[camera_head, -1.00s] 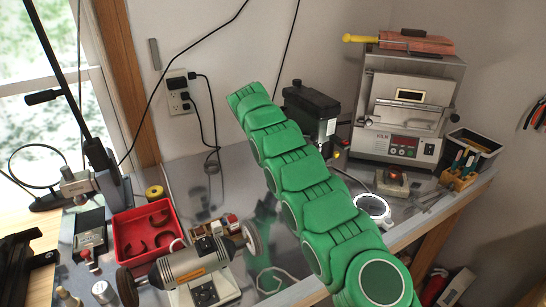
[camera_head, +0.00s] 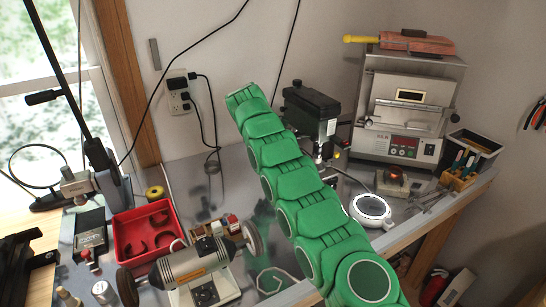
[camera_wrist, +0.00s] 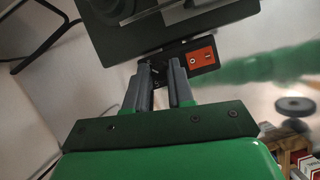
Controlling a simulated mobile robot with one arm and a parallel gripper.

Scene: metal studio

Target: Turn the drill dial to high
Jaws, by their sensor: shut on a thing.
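The drill (camera_head: 312,110) is a dark box-shaped machine standing on the metal bench, behind and right of my green arm. In the wrist view its dark body (camera_wrist: 130,30) fills the top, with an orange switch plate (camera_wrist: 201,57) below its edge. My gripper (camera_wrist: 160,72) has its two grey fingers close together just left of that plate, under the body. The fingers are shut on the small dark drill dial, which is mostly hidden between the tips; its setting cannot be read. In the head view my gripper is hidden.
A kiln (camera_head: 402,125) stands right of the drill, with a round white-rimmed device (camera_head: 371,209) in front of it. A bench grinder (camera_head: 195,262) and a red tray (camera_head: 128,245) are at the left front. Black cords hang at the wall outlet (camera_head: 178,92).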

